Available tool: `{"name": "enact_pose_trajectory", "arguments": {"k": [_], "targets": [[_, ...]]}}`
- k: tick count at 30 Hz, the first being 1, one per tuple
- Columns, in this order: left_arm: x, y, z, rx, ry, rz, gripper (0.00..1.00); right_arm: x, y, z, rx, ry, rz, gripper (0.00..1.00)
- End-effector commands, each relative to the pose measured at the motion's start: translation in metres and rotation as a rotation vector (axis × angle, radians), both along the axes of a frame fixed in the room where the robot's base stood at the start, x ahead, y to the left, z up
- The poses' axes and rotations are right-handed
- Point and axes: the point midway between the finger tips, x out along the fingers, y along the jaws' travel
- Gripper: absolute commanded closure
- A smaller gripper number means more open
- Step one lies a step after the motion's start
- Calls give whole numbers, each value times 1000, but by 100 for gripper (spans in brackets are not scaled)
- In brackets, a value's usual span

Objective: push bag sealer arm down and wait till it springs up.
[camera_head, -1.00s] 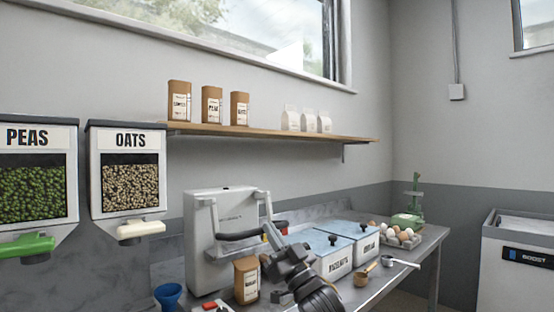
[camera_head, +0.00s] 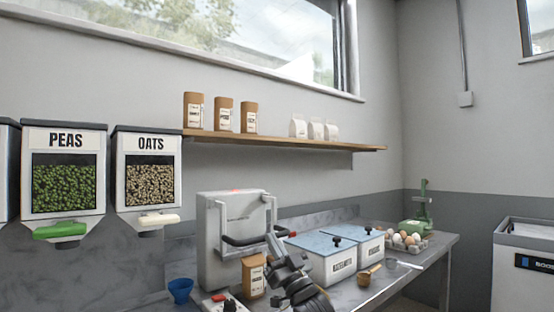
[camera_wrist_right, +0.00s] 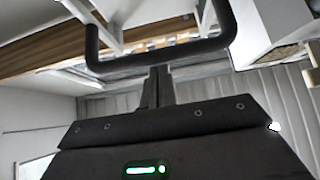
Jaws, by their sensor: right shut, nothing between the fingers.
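The bag sealer (camera_head: 212,245) is a white boxy machine on the counter below the shelf. Its arm is a light frame with a black bar (camera_head: 245,241) across the front, and the bar hangs low before the machine's face. A red light (camera_head: 236,190) shows on the machine's top. My right gripper (camera_head: 272,242) is shut and empty, at the right end of the bar. In the right wrist view, the shut fingers (camera_wrist_right: 158,72) reach the black bar (camera_wrist_right: 165,56) and appear to touch it. My left gripper is not in view.
A brown bag (camera_head: 253,277) stands before the sealer, with a blue funnel (camera_head: 180,289) to its left. Lidded white bins (camera_head: 325,262), a scoop (camera_head: 369,276) and eggs (camera_head: 405,240) are to the right. Dispensers (camera_head: 147,180) hang at the left.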

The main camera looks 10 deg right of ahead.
Motion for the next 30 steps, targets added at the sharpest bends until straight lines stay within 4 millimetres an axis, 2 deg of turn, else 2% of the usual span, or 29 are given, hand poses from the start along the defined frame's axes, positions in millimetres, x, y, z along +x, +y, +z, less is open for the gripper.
{"name": "enact_pose_trajectory", "arguments": {"k": [1,20,25,30], "targets": [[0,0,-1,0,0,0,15,6,6,-17,-14,34,7,100],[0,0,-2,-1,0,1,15,5,11,-18,-14,33,14,100],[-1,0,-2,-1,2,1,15,-10,2,-26,-10,25,13,100],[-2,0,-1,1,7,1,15,-42,-18,-36,-1,1,4,100]]}}
